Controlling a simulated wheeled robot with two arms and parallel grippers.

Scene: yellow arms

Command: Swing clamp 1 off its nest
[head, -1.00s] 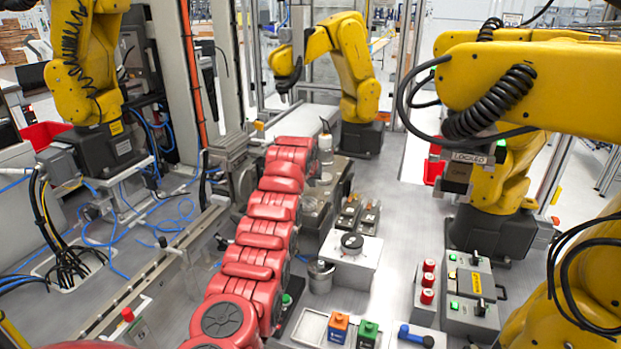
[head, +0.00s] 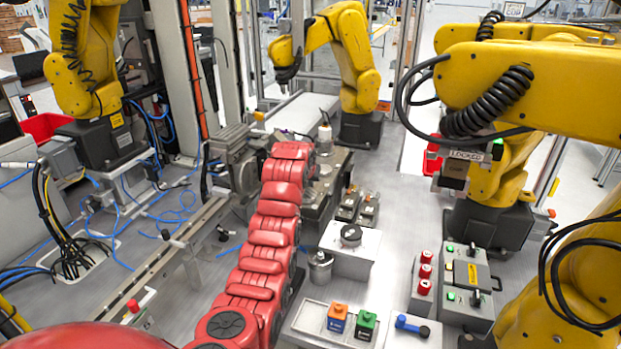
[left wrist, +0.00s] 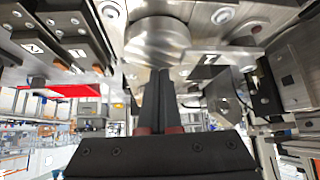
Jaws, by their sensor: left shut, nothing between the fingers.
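My left arm, red and segmented, reaches up the head view to the metal fixture (head: 335,187). Its gripper (head: 313,164) is small and hard to make out there. In the left wrist view my left gripper (left wrist: 158,80) is shut and empty, its dark fingers together. Their tips are at a round metal part (left wrist: 157,40); whether they touch it I cannot tell. A flat metal bar with a label like "1" (left wrist: 225,58), perhaps clamp 1, lies just right of the tips, beside the round part. The nest under it cannot be made out. My right gripper is not in view.
Two small dark blocks with knobs (head: 358,208) stand right of the fixture; labelled dark blocks (left wrist: 70,42) show at upper left in the wrist view. A white box with a dial (head: 350,248), a tray (head: 305,322) with orange and green blocks, and control boxes (head: 468,285) stand nearer.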

